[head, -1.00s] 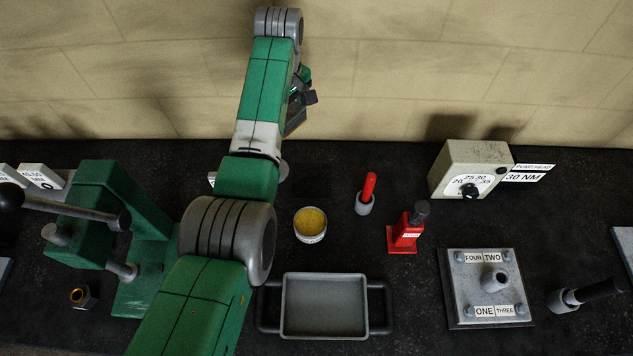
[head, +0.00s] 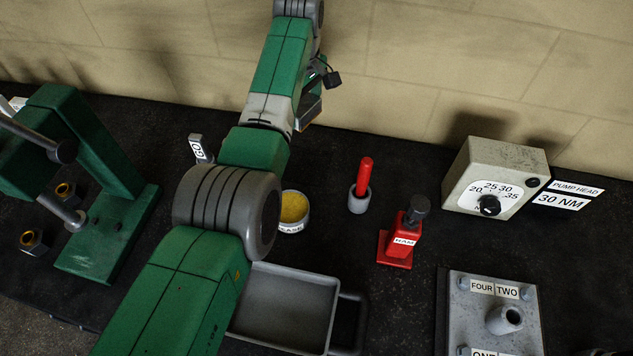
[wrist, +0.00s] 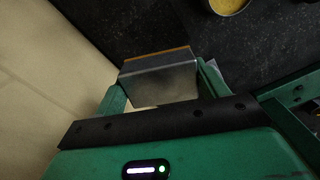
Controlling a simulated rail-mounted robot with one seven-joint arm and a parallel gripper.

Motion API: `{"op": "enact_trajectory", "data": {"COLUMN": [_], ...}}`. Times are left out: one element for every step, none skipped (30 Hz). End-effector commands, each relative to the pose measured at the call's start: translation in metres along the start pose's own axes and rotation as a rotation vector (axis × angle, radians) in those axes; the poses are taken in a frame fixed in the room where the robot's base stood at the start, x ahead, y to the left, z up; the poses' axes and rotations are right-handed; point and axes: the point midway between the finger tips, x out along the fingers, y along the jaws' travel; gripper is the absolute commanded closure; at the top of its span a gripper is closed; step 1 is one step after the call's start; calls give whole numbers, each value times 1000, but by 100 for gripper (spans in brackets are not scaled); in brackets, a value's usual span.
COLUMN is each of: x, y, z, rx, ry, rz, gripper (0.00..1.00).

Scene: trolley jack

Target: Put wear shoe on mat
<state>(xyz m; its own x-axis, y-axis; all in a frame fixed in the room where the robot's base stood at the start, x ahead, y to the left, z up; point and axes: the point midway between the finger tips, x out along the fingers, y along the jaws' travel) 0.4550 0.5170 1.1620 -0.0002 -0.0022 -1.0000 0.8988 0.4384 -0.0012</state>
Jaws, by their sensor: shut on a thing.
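My gripper (wrist: 160,86) is shut on a grey metal block with a thin orange-brown edge (wrist: 162,72), which looks like the wear shoe. Its green fingers lie on either side of the block. In the head view my gripper (head: 310,105) is high near the back wall, partly hidden by my arm, and the held block shows only in part. The dark speckled surface (head: 400,280) covers the bench. I cannot make out a separate mat on it.
A green frame (head: 100,200) is left, a dial box (head: 495,175) right, and a bolted plate (head: 492,320) front right.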

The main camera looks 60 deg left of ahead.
Motion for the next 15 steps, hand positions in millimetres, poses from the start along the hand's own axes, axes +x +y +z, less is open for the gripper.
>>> {"op": "enact_trajectory", "data": {"x": [29, 36, 44, 50, 55, 61, 64, 67, 70, 72, 73, 73, 73, 73, 73], "y": [1, 1, 1, 1, 1, 1, 1, 1, 1, 1, 1, 1, 1, 1, 1], "z": [-1, -1, -1, -1, -1, -1, -1, -1, -1, 0, 0, 0, 0, 0, 0], "rx": [0, 0, 0, 0, 0, 0, 0, 0, 0, 0, 0, 0, 0, 0, 0], "ry": [2, 2, 2, 2, 2, 2, 3, 3, 3, 3, 3, 3, 3, 3, 3], "rz": [4, 5, 5, 5, 5, 5, 5, 5, 6, 6, 6, 6, 6, 6, 5], "gripper": [95, 95, 95, 95, 95, 95, 95, 95, 95, 95, 95, 95, 95, 95, 95]}}
